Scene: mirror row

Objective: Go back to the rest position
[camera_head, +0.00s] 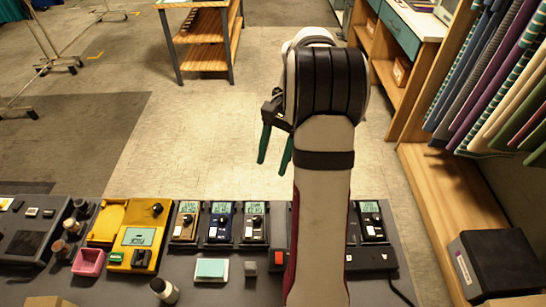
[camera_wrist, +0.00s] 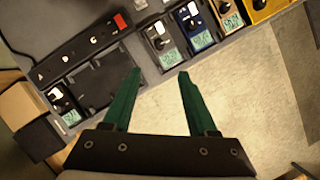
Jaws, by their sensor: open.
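My gripper (camera_head: 273,146) has two green fingers and hangs beyond the far edge of the dark table, over the pale floor. In the wrist view, my gripper (camera_wrist: 157,74) shows its two fingers apart with nothing between them. The row of small devices with green displays lies on the table, among them a tan one (camera_head: 186,224), a blue one (camera_head: 219,224) and a grey one (camera_head: 254,224). Another device (camera_head: 371,222) stands to the right of my arm. My arm hides part of the row.
A yellow device (camera_head: 134,236), a pink tray (camera_head: 89,262), a small bottle (camera_head: 164,290) and a green-and-white pad (camera_head: 211,270) sit on the table (camera_head: 230,294). A wooden shelf with hanging cloths (camera_head: 500,80) and a black box (camera_head: 495,262) stand at the right.

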